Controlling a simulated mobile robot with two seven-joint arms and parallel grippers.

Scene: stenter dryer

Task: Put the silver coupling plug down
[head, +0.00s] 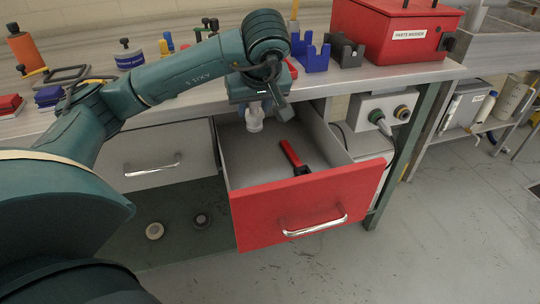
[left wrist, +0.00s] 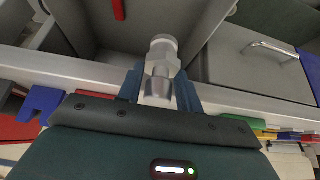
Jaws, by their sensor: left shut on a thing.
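The silver coupling plug (head: 255,117) hangs below my left gripper (head: 257,100), over the back left part of the open red-fronted drawer (head: 310,211). In the left wrist view the plug (left wrist: 163,58) sits upright in the picture between the two blue-grey fingers (left wrist: 160,90), which are shut on it. Its hex section and round end show; its other end is partly hidden by the gripper. I cannot tell whether it touches the drawer floor. My right gripper is not in view.
A red-handled tool (head: 292,155) lies in the drawer's middle; bare floor surrounds it. The red parts washer (head: 396,35) and blue holder (head: 314,57) stand on the worktop. A closed grey drawer (head: 150,158) is at left. Two round pieces lie on the lower surface.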

